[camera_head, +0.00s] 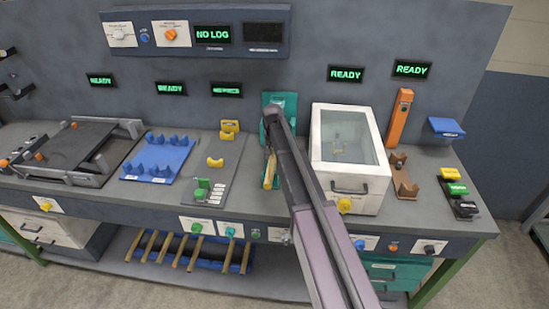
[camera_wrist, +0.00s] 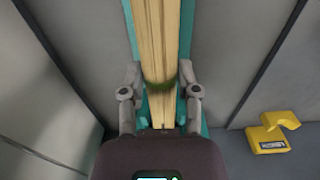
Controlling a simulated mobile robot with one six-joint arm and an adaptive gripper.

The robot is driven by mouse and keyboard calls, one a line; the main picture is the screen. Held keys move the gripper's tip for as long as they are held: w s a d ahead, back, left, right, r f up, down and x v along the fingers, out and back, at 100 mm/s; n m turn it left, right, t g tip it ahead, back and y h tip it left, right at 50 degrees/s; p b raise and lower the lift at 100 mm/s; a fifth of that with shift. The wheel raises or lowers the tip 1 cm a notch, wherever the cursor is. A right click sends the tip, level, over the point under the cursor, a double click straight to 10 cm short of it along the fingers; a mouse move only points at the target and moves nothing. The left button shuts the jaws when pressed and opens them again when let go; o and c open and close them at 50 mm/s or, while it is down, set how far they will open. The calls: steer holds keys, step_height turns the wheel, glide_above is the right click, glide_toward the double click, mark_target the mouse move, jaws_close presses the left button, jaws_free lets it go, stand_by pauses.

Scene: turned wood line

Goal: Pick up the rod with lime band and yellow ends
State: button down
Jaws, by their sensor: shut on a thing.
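A pale wooden rod (camera_wrist: 162,40) runs up the middle of the wrist view, between the two fingers of my gripper (camera_wrist: 161,84). The gripper is shut on it. A dark olive-green band crosses the rod at the fingers; I cannot tell whether it is lime. The rod's ends are not clearly visible, so I cannot confirm yellow ends. A teal fixture (camera_head: 289,100) shows behind the rod; teal strips also flank it in the wrist view (camera_wrist: 133,12). In the head view a short yellowish wooden piece (camera_head: 270,170) shows beside my arm, which hides much of this spot.
A white glass-topped box (camera_head: 350,185) stands close to the right of my arm. Left are a grey plate (camera_head: 214,168) with yellow and green blocks and a blue cradle tray (camera_head: 155,160). Several rods (camera_head: 195,252) lie in a rack under the bench. An orange post (camera_head: 399,118) stands right.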

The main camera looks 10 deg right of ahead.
steer(key=shift+r, duration=0.2)
steer(key=shift+r+p, duration=0.5)
steer(key=shift+p, duration=0.2)
steer(key=s, duration=0.2)
steer(key=s+a, duration=0.1)
steer(key=s, duration=0.2)
steer(key=s+a, duration=0.1)
steer(key=s, duration=0.2)
steer(key=shift+a+r, duration=0.1)
steer(key=shift+r, duration=0.1)
step_height(320, 180, up, 13)
steer(key=p, duration=1.3)
steer(key=shift+w+p, duration=0.15)
steer(key=shift+p, duration=0.15)
steer(key=shift+r, duration=0.1)
steer(key=b, duration=0.7)
glide_above(271, 169)
steer(key=f, duration=0.6)
steer(key=shift+w+f, duration=0.25)
steer(key=shift+f, duration=0.15)
